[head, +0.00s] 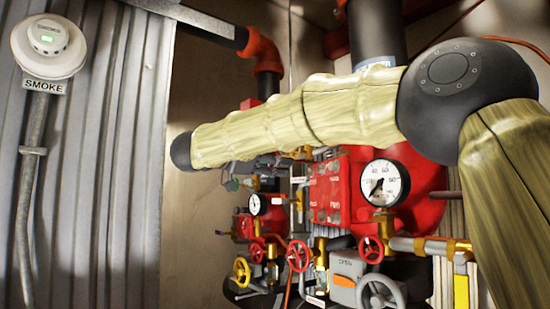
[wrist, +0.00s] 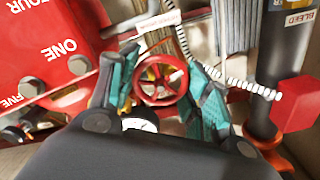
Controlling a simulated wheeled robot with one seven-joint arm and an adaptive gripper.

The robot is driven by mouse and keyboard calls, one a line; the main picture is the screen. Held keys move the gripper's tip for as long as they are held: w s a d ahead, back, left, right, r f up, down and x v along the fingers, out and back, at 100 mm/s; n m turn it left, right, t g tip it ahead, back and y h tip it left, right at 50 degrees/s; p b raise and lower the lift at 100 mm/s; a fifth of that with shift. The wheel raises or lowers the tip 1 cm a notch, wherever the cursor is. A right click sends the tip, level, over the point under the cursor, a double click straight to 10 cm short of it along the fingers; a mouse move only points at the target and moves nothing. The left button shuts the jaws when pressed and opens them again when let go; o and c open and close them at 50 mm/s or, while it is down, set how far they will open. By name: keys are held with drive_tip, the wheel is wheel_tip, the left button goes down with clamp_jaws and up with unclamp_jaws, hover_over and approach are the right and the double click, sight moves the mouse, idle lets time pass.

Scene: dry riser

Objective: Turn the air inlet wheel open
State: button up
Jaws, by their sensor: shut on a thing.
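A red handwheel (wrist: 161,87) with spokes shows in the middle of the wrist view. My gripper (wrist: 160,78) has its two teal fingers on the left and right sides of this wheel's rim, shut on it. A white label with orange text (wrist: 159,20) is fixed just above the wheel, upside down and too small to read surely. In the head view my arm crosses in front of the pipework, and I cannot clearly make out the gripper or the held wheel there.
Red wheels (head: 299,255) and a yellow wheel (head: 241,271) stand low in the head view, near a grey wheel (head: 381,293). Gauges (head: 385,183) sit on the red pipework. In the wrist view, a red panel (wrist: 50,50) is left and a dark pipe (wrist: 272,75) right.

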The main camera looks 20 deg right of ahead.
drive_tip(key=shift+r, duration=0.2)
drive_tip(key=o, duration=1.1)
drive_tip(key=shift+d+f, duration=0.1)
drive_tip(key=shift+f, duration=0.05)
drive_tip(key=shift+c, duration=0.2)
drive_tip(key=v, duration=1.2)
